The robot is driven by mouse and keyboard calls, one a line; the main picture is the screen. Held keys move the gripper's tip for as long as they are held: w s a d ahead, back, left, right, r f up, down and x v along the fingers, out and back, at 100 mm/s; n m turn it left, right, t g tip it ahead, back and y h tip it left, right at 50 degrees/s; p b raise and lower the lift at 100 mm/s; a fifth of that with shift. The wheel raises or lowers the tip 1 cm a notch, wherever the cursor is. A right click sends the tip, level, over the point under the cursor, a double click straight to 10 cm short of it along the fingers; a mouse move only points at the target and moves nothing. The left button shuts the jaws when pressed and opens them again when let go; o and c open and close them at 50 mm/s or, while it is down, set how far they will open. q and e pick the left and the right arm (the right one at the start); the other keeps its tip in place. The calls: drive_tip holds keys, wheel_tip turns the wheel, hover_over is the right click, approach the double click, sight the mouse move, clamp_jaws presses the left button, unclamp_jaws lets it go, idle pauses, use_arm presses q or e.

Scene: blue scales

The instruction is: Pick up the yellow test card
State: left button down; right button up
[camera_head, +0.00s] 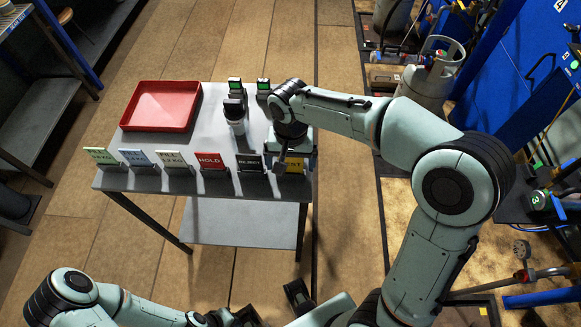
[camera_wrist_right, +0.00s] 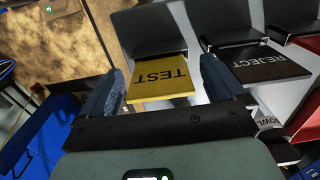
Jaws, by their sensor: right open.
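The yellow test card (camera_head: 294,164) stands at the right end of a row of cards along the table's front edge, partly hidden by my right gripper (camera_head: 289,160). In the right wrist view the card (camera_wrist_right: 160,77) reads TEST and sits in a dark holder (camera_wrist_right: 150,33). My right gripper (camera_wrist_right: 163,88) is open, with one blue finger on each side of the card. I cannot tell whether they touch it. My left arm is low at the left of the head view; its gripper is too dark and cut off to judge.
The black REJECT card (camera_head: 249,163) is close beside the yellow one, then the red HOLD card (camera_head: 211,160) and several others. A red tray (camera_head: 162,106) and a dark-topped white container (camera_head: 235,117) are farther back on the grey table (camera_head: 205,187).

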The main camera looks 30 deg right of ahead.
drive_tip(key=shift+f, duration=0.55)
drive_tip(key=c, duration=1.1)
drive_tip(key=shift+r, duration=0.1)
